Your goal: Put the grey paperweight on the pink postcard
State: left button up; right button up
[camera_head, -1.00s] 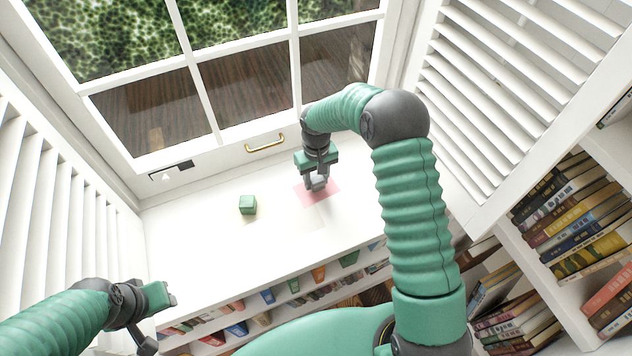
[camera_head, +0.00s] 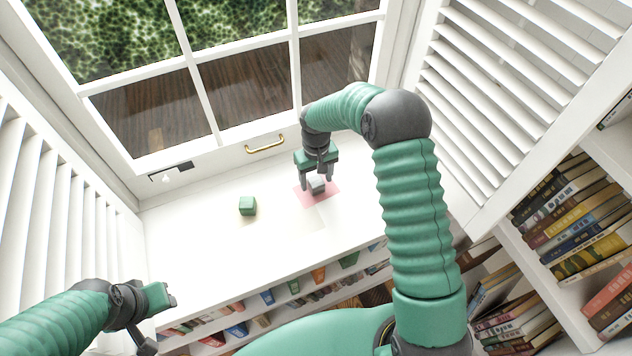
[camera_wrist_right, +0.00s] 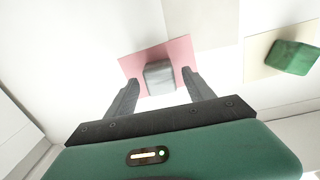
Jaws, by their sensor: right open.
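The grey paperweight (camera_head: 317,187) sits on the pink postcard (camera_head: 329,198) on the white sill. In the right wrist view the paperweight (camera_wrist_right: 159,75) rests on the postcard (camera_wrist_right: 131,66), near the edge closest to the gripper. My right gripper (camera_head: 317,182) is open, with a finger on either side of the paperweight and visible gaps to it; its fingers also show in the wrist view (camera_wrist_right: 160,80). My left gripper (camera_head: 160,300) is at the lower left, far from both things; its jaw state is unclear.
A green block (camera_head: 247,206) sits on a cream card to the left on the sill; it also shows in the wrist view (camera_wrist_right: 293,57). A window with a brass handle (camera_head: 265,145) stands behind. Bookshelves lie below and at the right. The sill's left part is clear.

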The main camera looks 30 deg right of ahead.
aim_at(315, 183)
notch_tip(315, 183, up, 10)
jog(key=s+a+t, duration=0.1)
jog(key=s+a, duration=0.2)
jog(key=s, duration=0.7)
jog(key=s+a+r+t, duration=0.1)
jog(key=s+a, duration=0.2)
jog(key=s, duration=0.7)
jog(key=shift+a+r+n+t+p, duration=0.25)
jog(key=shift+a+n+t+p, duration=0.05)
jog(key=shift+p, duration=0.15)
jog(key=shift+a, duration=0.15)
